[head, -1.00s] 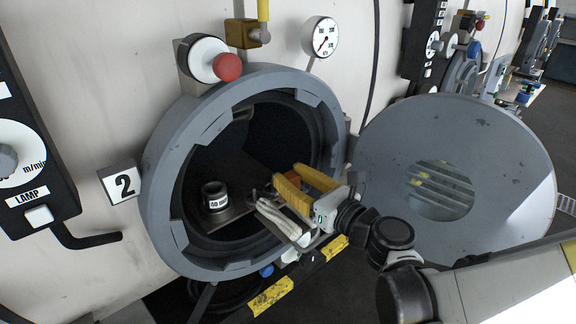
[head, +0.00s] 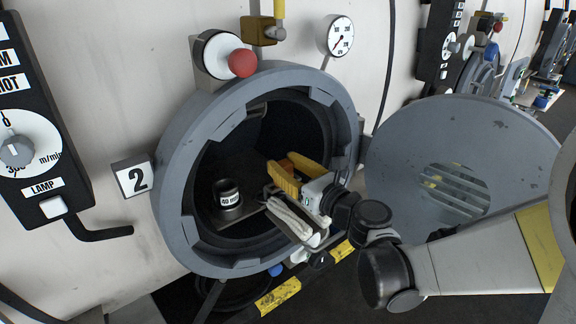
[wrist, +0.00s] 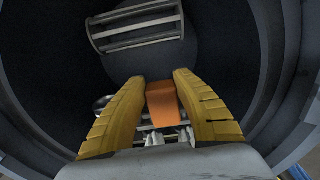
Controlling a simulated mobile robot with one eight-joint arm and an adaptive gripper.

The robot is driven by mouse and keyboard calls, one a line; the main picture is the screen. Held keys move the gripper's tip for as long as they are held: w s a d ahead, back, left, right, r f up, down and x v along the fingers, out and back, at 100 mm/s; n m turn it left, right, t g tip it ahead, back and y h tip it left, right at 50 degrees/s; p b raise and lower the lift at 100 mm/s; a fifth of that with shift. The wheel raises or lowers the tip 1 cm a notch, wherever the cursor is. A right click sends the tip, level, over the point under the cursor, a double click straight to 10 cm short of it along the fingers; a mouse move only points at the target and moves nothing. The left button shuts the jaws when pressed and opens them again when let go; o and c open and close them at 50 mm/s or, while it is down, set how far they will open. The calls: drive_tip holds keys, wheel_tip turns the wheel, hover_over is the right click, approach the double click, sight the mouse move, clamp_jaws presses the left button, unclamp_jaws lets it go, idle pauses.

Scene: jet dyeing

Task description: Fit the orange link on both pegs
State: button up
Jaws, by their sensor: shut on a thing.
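My gripper (head: 281,164) reaches into the open round vessel (head: 172,165) with its two yellow fingers. The orange link (wrist: 163,103) is between the fingers in the wrist view and looks like a short orange block from there. My gripper is shut on it. In the head view only a small orange patch (head: 304,161) shows behind the fingers. I cannot make out the two pegs for certain; fingers and link cover part of the vessel's inside.
A black labelled cylinder (head: 228,193) stands on a plate inside the vessel, left of my gripper. A white rope-like bundle (head: 288,216) lies at the opening below the gripper. The round door (head: 450,150) stands open at right. A slatted bar piece (wrist: 137,25) shows ahead in the wrist view.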

drive_tip(key=shift+x, duration=2)
drive_tip(key=shift+f+b, duration=1.65)
drive_tip(key=shift+f, duration=0.3)
drive_tip(key=o, duration=1.2)
drive_tip(key=shift+o, duration=0.2)
drive_tip(key=shift+s+d, duration=0.1)
drive_tip(key=shift+s, duration=0.05)
